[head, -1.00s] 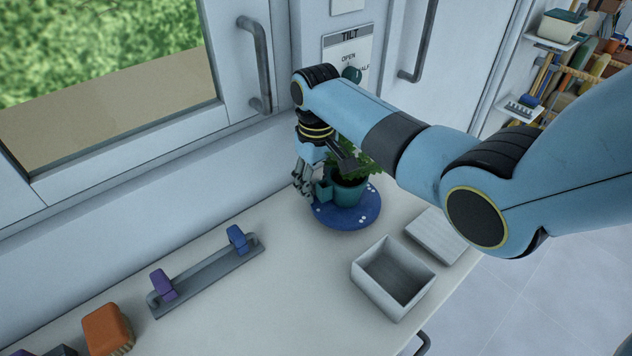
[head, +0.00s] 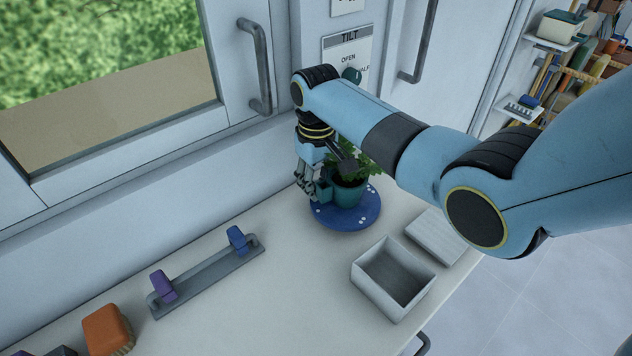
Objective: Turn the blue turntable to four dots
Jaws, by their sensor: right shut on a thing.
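The blue turntable (head: 345,222) lies on the pale counter and has small white dots near its rim. A teal pot (head: 348,194) with a green leafy plant (head: 366,165) stands upright on it. A small teal block (head: 324,188) sits at the pot's left side; I cannot tell whether it is joined to the pot or the turntable. My right gripper (head: 312,190) points down at the turntable's left edge and is shut on this block. My right forearm hides part of the plant. My left gripper is not in view.
An open grey box (head: 372,292) and a flat pale lid (head: 437,238) lie right of the turntable. A grey rail (head: 210,281) with a purple clip (head: 163,285) and a blue clip (head: 237,239) lies left. An orange brush (head: 105,331) is near the front left. Counter between is clear.

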